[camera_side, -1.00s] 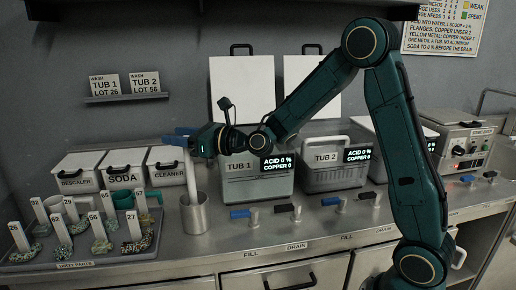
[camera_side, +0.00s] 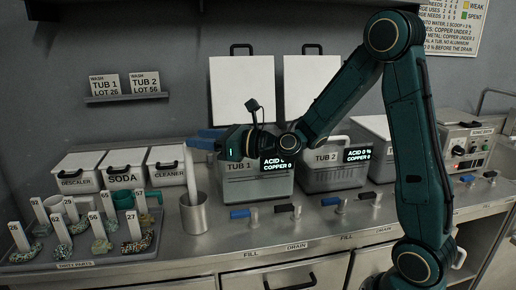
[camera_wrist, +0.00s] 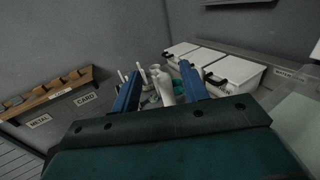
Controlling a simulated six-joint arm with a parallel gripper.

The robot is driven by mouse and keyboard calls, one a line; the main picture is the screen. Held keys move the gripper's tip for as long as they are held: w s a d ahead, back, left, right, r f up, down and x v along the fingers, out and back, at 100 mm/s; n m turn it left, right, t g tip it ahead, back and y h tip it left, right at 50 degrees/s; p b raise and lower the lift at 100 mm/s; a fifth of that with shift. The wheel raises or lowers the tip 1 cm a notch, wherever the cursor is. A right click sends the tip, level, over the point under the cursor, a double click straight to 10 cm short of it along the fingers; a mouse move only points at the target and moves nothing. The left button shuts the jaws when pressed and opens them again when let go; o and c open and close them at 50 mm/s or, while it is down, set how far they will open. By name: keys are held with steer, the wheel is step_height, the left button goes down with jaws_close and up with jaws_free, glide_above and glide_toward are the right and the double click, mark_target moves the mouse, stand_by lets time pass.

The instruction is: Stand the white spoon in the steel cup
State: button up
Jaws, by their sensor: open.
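The white spoon (camera_side: 190,176) stands nearly upright in the steel cup (camera_side: 194,216), leaning slightly left. Its lower end is hidden inside the cup. The cup stands upright on the steel counter.
A tray (camera_side: 130,254) of numbered parts is at the left. Lidded bins (camera_side: 126,168) stand behind it. Tub 1 (camera_side: 256,186) and tub 2 (camera_side: 333,178) are right of the cup. Valve handles (camera_side: 285,207) line the counter front. A grey box (camera_side: 472,145) sits far right.

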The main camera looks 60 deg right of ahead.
steer(key=v, duration=0.7)
steer(key=shift+s, duration=0.15)
stand_by(0.9)
steer(key=s+a+f+n+g, duration=0.4)
steer(key=s+a+n+g, duration=0.45)
steer(key=n, duration=1.15)
steer(key=s+d+n+g+h, duration=0.1)
steer(key=s+d+n+h, duration=0.1)
steer(key=s+n, duration=0.4)
steer(key=s+d+r+n+g+h, duration=0.1)
steer(key=s+d+n+g+h, duration=0.1)
steer(key=s+d+n, duration=0.3)
steer(key=s+n+h, duration=0.1)
steer(key=s, duration=0.3)
steer(key=shift+s+d+h, duration=0.15)
steer(key=shift+s+h, duration=0.15)
